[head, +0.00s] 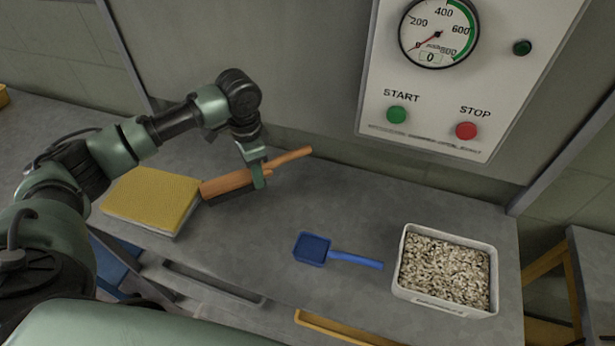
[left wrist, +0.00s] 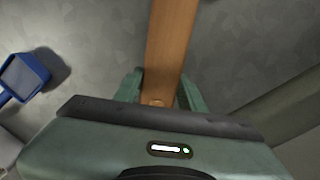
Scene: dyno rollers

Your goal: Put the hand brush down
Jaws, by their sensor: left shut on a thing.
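The hand brush (head: 228,184) has an orange-brown wooden body and handle with dark bristles on its underside. In the head view it is beside the yellow pad, over the grey bench top. My left gripper (head: 258,180) is shut on the brush where the body meets the handle. In the left wrist view the wooden brush (left wrist: 166,45) runs up from between the green fingers of my left gripper (left wrist: 160,90). Whether the bristles touch the bench is hard to tell. My right gripper is in neither view.
A yellow pad (head: 152,196) lies to the left of the brush. A blue scoop (head: 312,249) lies at the bench's middle, left of a white tub (head: 401,272) of pale granules. A gauge panel (head: 475,85) with START and STOP buttons is behind. Bare bench (head: 350,205) lies right of the brush.

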